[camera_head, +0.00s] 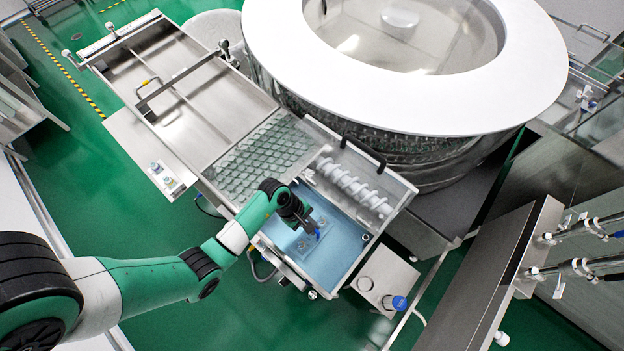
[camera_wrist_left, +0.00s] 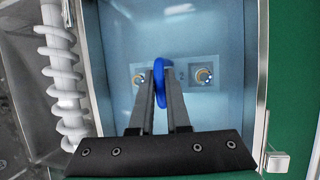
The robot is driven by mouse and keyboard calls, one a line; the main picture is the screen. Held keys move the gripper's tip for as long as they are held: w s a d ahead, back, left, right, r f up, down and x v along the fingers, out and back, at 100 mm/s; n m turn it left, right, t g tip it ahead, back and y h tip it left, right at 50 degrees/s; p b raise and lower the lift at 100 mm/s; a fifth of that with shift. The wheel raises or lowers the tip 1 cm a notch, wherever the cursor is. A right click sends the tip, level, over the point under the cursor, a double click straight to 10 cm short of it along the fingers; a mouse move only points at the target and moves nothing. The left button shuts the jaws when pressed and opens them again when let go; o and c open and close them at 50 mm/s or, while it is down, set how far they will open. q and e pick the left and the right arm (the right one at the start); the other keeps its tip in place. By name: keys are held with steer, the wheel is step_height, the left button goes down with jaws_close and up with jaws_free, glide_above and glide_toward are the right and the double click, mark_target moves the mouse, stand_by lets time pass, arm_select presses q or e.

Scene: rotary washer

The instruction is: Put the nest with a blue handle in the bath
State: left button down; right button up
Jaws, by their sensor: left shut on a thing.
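My left gripper (camera_head: 312,229) is over the blue-floored bath (camera_head: 340,257) at the near end of the washer's long trough. In the left wrist view its two fingers (camera_wrist_left: 159,98) are closed on the blue handle (camera_wrist_left: 160,76), an upright loop. The nest lies within the bath's outline in both views. I cannot tell whether it touches the floor. My right gripper is not in view.
A white spiral screw (camera_head: 352,186) lies along the bath's far side; it shows at left in the wrist view (camera_wrist_left: 60,80). A perforated tray section (camera_head: 262,158) adjoins the bath. The large round drum (camera_head: 400,90) stands behind. A blue knob (camera_head: 395,303) sits outside the near end.

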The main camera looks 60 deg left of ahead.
arm_select(q)
steer(key=shift+f+b, duration=0.4)
steer(key=shift+f, duration=0.2)
steer(key=c, duration=0.8)
jaws_free()
steer(key=p+v, duration=0.1)
steer(key=v, duration=1)
steer(key=shift+s+a+r+p, duration=0.1)
steer(key=shift+s+r+p, duration=0.05)
steer(key=shift+r+p, duration=0.25)
steer(key=shift+f, duration=0.1)
